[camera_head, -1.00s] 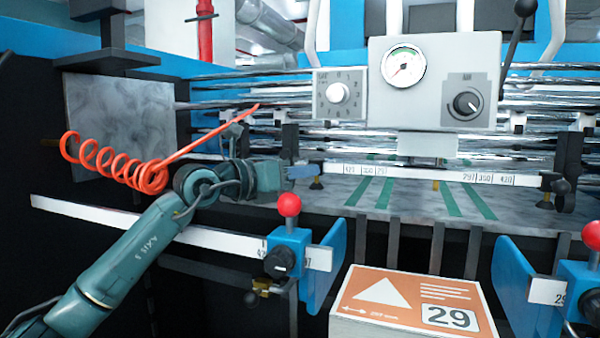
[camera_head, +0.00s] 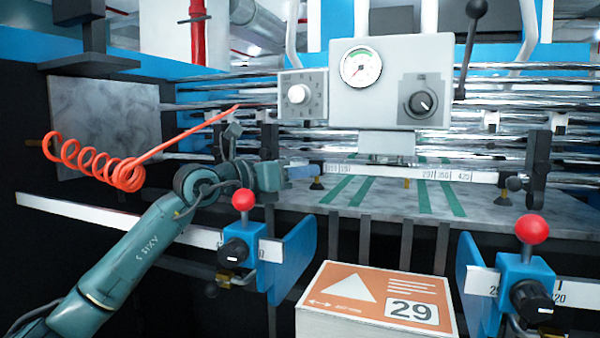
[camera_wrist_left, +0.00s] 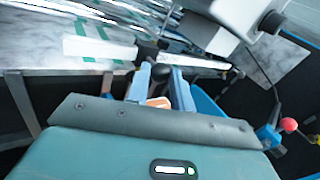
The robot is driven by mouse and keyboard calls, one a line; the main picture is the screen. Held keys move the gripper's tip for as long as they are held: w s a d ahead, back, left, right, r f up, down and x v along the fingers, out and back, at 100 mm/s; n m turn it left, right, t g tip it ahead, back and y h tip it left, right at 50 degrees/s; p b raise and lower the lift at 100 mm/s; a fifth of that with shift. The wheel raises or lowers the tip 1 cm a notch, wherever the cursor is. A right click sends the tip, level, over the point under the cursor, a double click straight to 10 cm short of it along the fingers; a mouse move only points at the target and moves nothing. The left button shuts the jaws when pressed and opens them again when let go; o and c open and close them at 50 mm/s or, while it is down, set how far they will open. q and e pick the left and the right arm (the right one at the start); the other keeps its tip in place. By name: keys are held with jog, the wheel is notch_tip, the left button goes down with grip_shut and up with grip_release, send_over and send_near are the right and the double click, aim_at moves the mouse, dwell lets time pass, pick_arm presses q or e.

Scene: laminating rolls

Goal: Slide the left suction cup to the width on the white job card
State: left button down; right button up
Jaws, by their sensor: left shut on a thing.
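A white scale bar (camera_head: 400,174) with printed width marks runs across the machine. The left suction cup (camera_head: 317,184), small and black, hangs at the bar's left end, just left of two visible marks. My left gripper (camera_head: 308,171) reaches it from the left, its blue fingers at the bar. In the wrist view the fingers (camera_wrist_left: 162,82) are shut around a black knob (camera_wrist_left: 163,71). The right suction cup (camera_head: 503,198) hangs at the bar's right end. I cannot make out a separate white job card. My right gripper is not in view.
An orange-topped stack (camera_head: 376,295) marked 29 stands in front. Blue side guides with red ball knobs stand left (camera_head: 243,200) and right (camera_head: 532,229) of it. A grey control box (camera_head: 391,80) with a gauge hangs above the bar. A coiled orange hose (camera_head: 95,165) is at left.

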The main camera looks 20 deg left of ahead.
pick_arm(q)
jog(key=c, duration=1.2)
grip_release()
jog(key=shift+a, duration=0.1)
